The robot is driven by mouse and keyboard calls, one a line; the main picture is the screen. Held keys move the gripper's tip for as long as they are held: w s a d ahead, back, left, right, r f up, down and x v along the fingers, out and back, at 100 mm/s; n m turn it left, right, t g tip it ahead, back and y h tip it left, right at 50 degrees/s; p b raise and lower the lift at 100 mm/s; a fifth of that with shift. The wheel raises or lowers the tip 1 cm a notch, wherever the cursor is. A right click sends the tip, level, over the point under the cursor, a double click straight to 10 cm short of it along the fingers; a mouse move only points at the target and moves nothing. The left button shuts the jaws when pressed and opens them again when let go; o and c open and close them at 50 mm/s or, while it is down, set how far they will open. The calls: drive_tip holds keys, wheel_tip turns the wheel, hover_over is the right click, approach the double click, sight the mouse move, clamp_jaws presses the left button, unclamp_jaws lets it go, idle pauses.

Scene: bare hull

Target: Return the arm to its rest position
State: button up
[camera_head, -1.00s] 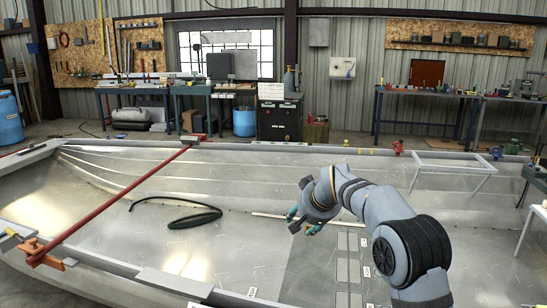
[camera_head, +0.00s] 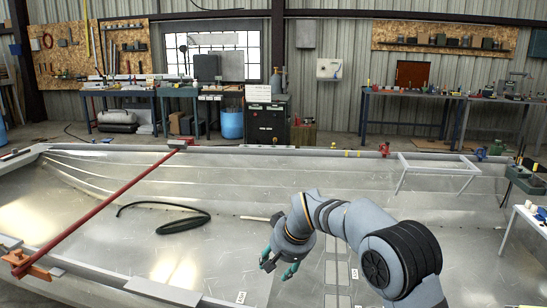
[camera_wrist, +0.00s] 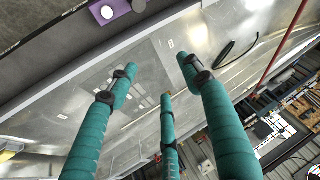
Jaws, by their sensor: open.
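My gripper (camera_head: 280,264) hangs at the end of my bent grey-blue arm, right of centre in the head view, over the bare metal hull (camera_head: 190,262). Its teal fingers point down and are apart, with nothing between them. In the wrist view the teal fingers of my gripper (camera_wrist: 165,85) are spread and empty, with the hull floor beyond them. I cannot tell its exact height above the hull.
A red bar clamp (camera_head: 100,212) spans the hull at left. A dark hose (camera_head: 183,222) lies coiled on the hull floor. A white frame (camera_head: 438,163) stands at the far right edge. Workbenches (camera_head: 410,94) line the back wall.

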drive_tip(key=s+a+f+n+g+b, duration=0.1)
drive_tip(key=s+a+f+b, duration=0.15)
drive_tip(key=s+f, duration=0.3)
drive_tip(key=s+a+f+g+b, duration=0.1)
drive_tip(key=s+a+f+b, duration=0.1)
drive_tip(key=s+f+b, duration=0.3)
drive_tip(key=s+d+f+g+p, duration=0.1)
drive_tip(key=s+d+f+p, duration=0.1)
drive_tip(key=d, duration=0.3)
drive_tip(key=shift+s+d+f+m, duration=0.2)
drive_tip(key=shift+s+f+m, duration=0.1)
drive_tip(key=shift+s+f, duration=0.2)
